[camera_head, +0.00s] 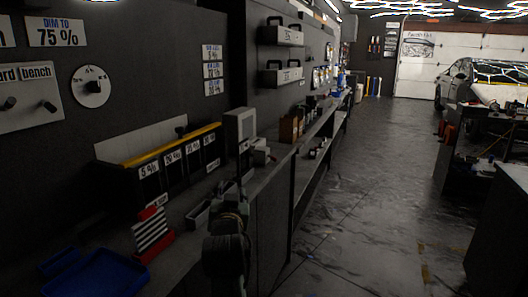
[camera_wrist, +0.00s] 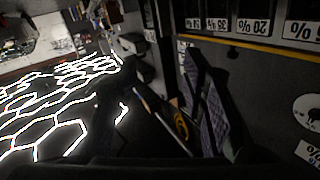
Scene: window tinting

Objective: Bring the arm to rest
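My arm stands dark and upright at the front edge of the left workbench (camera_head: 190,235) in the head view. My gripper (camera_head: 243,165) is at its upper end, small and hard to make out against the bench. In the wrist view, dark textured parts of my gripper (camera_wrist: 205,95) stick up close to the lens. A dark shape with a yellow-orange mark (camera_wrist: 181,125) shows beside them; I cannot tell what it is. Whether the fingers are apart or closed on something is too dark to tell.
The bench holds a yellow-edged rack (camera_head: 172,145) with percent labels, a red-and-white stack (camera_head: 152,235), a blue tray (camera_head: 95,275) and a grey box (camera_head: 240,124). Open floor (camera_head: 375,180) lies to the right. A dark table (camera_head: 485,165) and a car (camera_head: 457,85) stand beyond.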

